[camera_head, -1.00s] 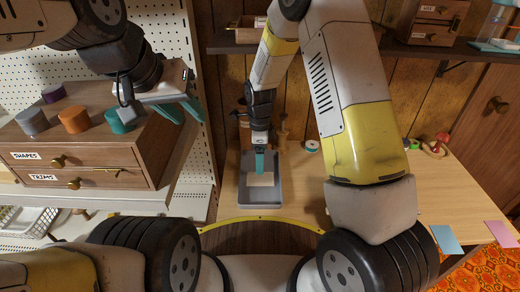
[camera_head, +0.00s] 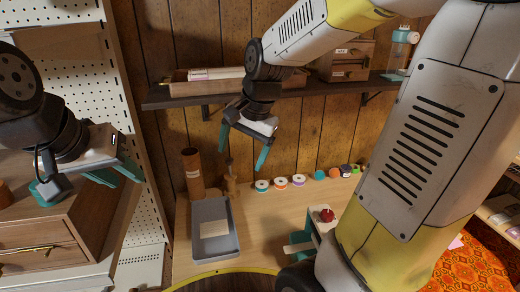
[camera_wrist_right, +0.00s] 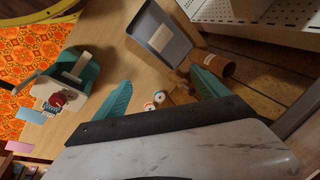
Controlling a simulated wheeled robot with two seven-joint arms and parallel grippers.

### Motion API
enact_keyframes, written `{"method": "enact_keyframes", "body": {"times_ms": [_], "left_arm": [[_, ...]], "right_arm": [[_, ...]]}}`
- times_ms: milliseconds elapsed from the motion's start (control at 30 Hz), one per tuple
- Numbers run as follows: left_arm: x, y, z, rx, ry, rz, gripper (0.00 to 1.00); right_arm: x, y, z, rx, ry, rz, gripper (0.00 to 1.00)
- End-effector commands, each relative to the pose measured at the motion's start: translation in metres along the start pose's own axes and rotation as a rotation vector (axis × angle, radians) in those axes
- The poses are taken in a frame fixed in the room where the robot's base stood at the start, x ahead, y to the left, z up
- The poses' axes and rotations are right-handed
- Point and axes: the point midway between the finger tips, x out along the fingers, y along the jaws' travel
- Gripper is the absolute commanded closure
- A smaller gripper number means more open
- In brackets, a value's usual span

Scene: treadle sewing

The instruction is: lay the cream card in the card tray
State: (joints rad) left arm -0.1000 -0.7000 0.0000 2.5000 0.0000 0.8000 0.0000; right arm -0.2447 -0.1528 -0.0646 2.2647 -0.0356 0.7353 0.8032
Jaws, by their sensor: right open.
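The cream card (camera_head: 214,229) lies flat inside the grey card tray (camera_head: 229,245) on the wooden table. The card (camera_wrist_right: 160,38) and tray (camera_wrist_right: 178,50) also show in the right wrist view. My right gripper (camera_head: 242,146) is open and empty, raised above and to the right of the tray, apart from it. Its two teal fingers stand wide apart in the right wrist view (camera_wrist_right: 160,95). My left gripper (camera_head: 118,176) is at the left, beside the wooden drawer unit, with its teal fingers apart and nothing seen between them.
A brown cylinder (camera_head: 193,172) and a wooden spool stand (camera_head: 231,178) stand behind the tray. Several thread spools (camera_head: 281,183) line the table's back. A teal and white sewing machine (camera_head: 308,236) with a red pincushion stands right of the tray. A dark shelf (camera_head: 290,90) runs above.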

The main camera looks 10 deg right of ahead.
Motion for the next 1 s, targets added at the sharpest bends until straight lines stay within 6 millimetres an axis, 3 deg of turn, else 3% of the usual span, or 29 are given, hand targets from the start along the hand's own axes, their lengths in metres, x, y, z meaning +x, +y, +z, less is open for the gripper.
{"method": "enact_keyframes", "body": {"times_ms": [33,200,400,600,1000], "left_arm": [[0.0,0.0,0.0,0.0,0.0,0.0,0.65],[0.0,0.0,0.0,0.0,0.0,0.0,0.65],[0.0,0.0,0.0,0.0,0.0,0.0,0.65],[0.0,0.0,0.0,0.0,0.0,0.0,0.65],[0.0,0.0,0.0,0.0,0.0,0.0,0.65]], "right_arm": [[-0.018,0.01,0.004,-0.07,0.026,-0.026,0.16],[-0.058,0.04,0.025,-0.335,0.108,-0.073,0.16],[-0.085,0.067,0.047,-0.586,0.2,-0.084,0.16],[-0.091,0.078,0.057,-0.693,0.238,-0.078,0.16],[-0.092,0.079,0.057,-0.701,0.24,-0.078,0.16]]}}
